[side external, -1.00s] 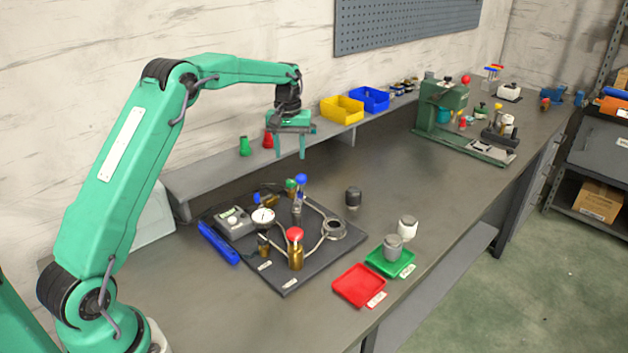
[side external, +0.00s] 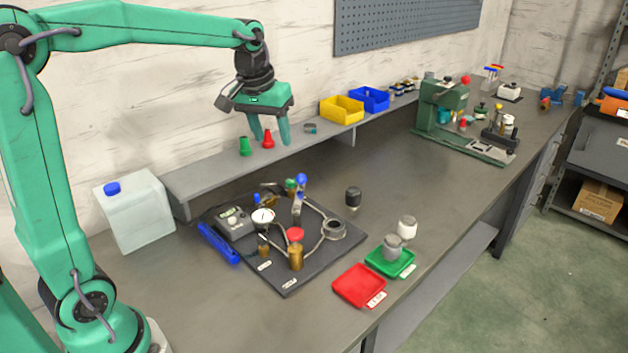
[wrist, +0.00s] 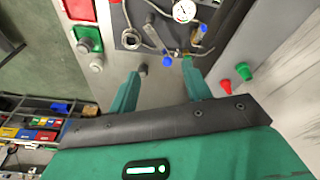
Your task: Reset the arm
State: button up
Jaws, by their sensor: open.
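My gripper (side external: 270,138) is open and empty, with its two green fingers pointing down. In the side view it hangs high above the bench, in front of the back shelf near the red and green cones. In the wrist view the fingers (wrist: 168,84) are spread apart with nothing between them. My arm reaches from the left with its forearm nearly level. The dark fixture board (side external: 285,282) with a gauge (side external: 263,217), a red-capped brass valve (side external: 296,250) and hoses lies on the bench below and in front of the gripper.
A red tray (side external: 350,292) and a green tray (side external: 378,265) holding a grey part (side external: 393,245) sit at the front edge. A white cap part (side external: 407,228) and dark cylinder (side external: 353,197) stand nearby. A jug (side external: 140,215) stands left. Yellow (side external: 342,110) and blue bins (side external: 370,99) line the shelf.

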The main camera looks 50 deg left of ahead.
jog(key=s+d+f+m+t, duration=0.1)
jog(key=s+d+m, duration=0.1)
jog(key=s, duration=0.8)
jog(key=s+d+f+m+t, duration=0.1)
jog(key=s+d+f+m, duration=0.1)
jog(key=s+d, duration=0.3)
jog(key=shift+s+m+t, duration=0.3)
jog(key=shift+s+t, duration=0.1)
jog(key=shift+s, duration=1.95)
